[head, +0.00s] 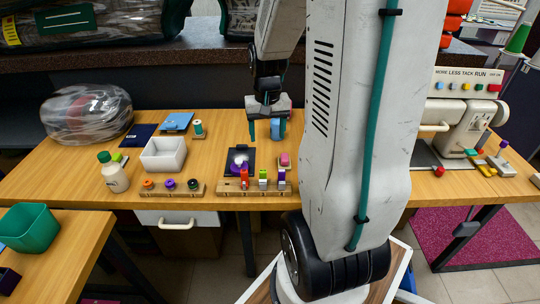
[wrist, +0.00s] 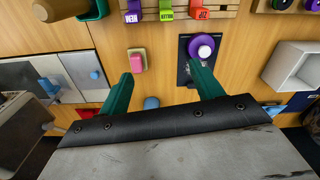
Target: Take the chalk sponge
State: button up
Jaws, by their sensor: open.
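My gripper (head: 266,135) is open, pointing down above the table behind the pink block. In the wrist view its two green fingers (wrist: 164,76) are spread with nothing held between them. A blue rounded thing (wrist: 151,103) shows between the fingers, partly hidden by the gripper's edge.
A dark pad with a purple-and-white knob (wrist: 201,46) lies by the other finger. A wooden rack of labelled stamps (head: 254,186) stands at the table's front edge. A white tray (head: 163,154) stands left, a white sewing machine (head: 460,115) right.

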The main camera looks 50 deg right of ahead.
jog(key=m, duration=0.2)
send_over(285, 158)
notch_tip(285, 158, down, 7)
jog(key=shift+d, duration=0.15)
notch_tip(285, 158, down, 8)
jog(key=shift+w+r, duration=0.1)
jog(key=shift+r, duration=0.05)
jog(key=c, duration=1.1)
